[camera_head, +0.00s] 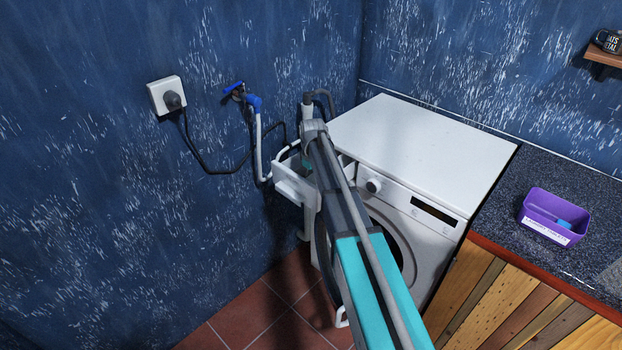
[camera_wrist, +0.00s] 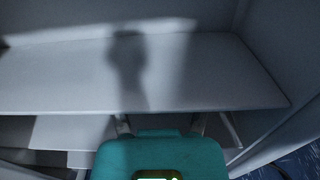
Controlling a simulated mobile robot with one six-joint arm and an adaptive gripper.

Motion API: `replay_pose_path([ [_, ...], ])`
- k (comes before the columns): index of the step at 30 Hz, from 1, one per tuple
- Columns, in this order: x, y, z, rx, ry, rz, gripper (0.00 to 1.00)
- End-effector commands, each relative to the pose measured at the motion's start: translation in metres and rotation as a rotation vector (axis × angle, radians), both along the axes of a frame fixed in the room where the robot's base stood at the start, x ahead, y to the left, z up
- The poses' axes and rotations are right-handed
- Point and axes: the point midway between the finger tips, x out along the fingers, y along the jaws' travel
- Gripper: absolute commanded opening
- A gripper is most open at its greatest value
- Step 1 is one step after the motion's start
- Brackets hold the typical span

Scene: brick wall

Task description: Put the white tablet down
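I cannot make out the white tablet in either view. The washing machine's pulled-out white detergent drawer (camera_head: 290,188) is at the left front of the machine. My arm reaches over the machine's front, and my gripper (camera_head: 305,165) points down at the drawer, mostly hidden behind the arm. In the wrist view my gripper (camera_wrist: 160,122) has a finger showing on each side of its teal body, spread apart, with nothing visible between them. Pale grey-white panels of the drawer (camera_wrist: 75,75) lie ahead of it, with a dark shadow across them.
The white washing machine (camera_head: 435,150) has a bare top. A purple box (camera_head: 538,222) with a blue item (camera_head: 565,224) in it stands on the dark counter (camera_head: 500,208) at right. The blue wall (camera_head: 100,230), a tap (camera_head: 253,103) with a hose and a plug (camera_head: 171,100) are close on the left.

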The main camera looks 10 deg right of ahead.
Motion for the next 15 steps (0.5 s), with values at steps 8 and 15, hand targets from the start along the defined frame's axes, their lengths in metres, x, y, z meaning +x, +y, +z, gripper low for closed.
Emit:
replay_pose_path([
  [8, 0.0, -0.0001, 0.0001, 0.0, 0.0, 0.0, 0.76],
  [15, 0.0, -0.0003, 0.0022, 0.0, 0.0, 0.0, 0.76],
])
